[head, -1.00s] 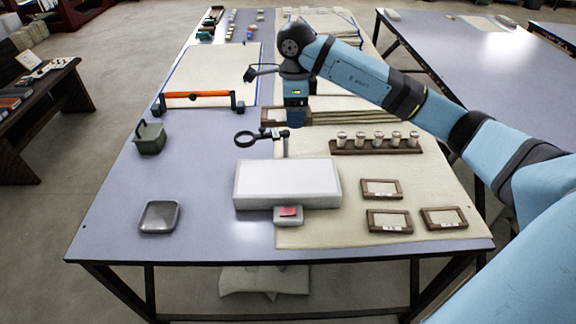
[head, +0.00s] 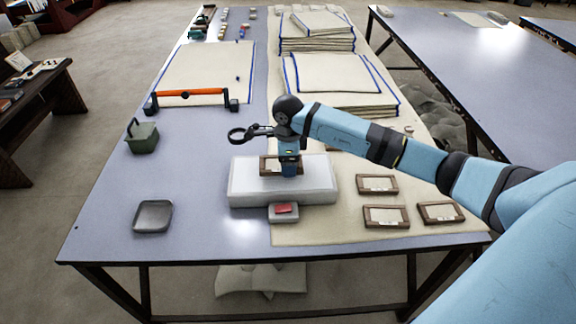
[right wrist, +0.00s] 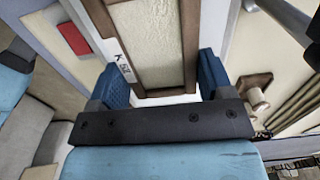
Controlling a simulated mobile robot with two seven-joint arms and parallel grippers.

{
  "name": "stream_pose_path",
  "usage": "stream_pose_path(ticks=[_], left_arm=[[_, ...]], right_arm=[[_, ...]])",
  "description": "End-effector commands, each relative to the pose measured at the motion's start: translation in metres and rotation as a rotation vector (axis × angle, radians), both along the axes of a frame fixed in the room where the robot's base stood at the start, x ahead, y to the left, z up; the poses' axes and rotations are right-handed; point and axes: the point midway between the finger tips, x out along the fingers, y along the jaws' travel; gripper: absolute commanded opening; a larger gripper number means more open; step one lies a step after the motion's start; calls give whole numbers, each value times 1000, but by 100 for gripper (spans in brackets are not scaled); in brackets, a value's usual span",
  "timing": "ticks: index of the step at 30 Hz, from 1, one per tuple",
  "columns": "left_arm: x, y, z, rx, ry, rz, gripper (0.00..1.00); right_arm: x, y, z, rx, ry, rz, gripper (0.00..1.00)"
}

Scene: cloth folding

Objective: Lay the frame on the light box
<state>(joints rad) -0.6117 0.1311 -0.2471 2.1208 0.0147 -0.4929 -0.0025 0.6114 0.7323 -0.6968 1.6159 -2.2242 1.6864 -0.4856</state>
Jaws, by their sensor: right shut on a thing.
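My right gripper (head: 290,170) is over the white light box (head: 240,185) in the head view. It is shut on a dark-wood frame with a pale panel (head: 269,167). In the right wrist view the blue fingers of the gripper (right wrist: 163,82) stand at either side of the frame (right wrist: 148,42), which has a small label at one corner. The frame is at or just above the top of the light box; I cannot tell whether it touches. My left gripper is not in view.
A small block with a red top (head: 284,210) sits at the light box's front edge. More wooden frames (head: 387,217) lie to the right. A magnifier (head: 240,134) stands behind the box. A grey tray (head: 153,216) and green bin (head: 142,137) are to the left.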

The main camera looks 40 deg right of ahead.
Motion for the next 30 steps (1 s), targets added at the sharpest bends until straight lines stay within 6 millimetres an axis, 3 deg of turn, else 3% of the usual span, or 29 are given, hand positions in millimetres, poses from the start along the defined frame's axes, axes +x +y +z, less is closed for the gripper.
stream_pose_path(ticks=[4,15,16,19,30], left_arm=[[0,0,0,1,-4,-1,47],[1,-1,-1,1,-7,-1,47],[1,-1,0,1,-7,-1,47],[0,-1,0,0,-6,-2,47],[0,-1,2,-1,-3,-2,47]], right_arm=[[0,0,-19,0,1,-1,50],[0,0,-24,-1,0,-1,50],[0,0,-23,-1,0,-1,78],[0,0,-23,-1,1,-1,99],[0,0,-15,-1,0,0,99]])
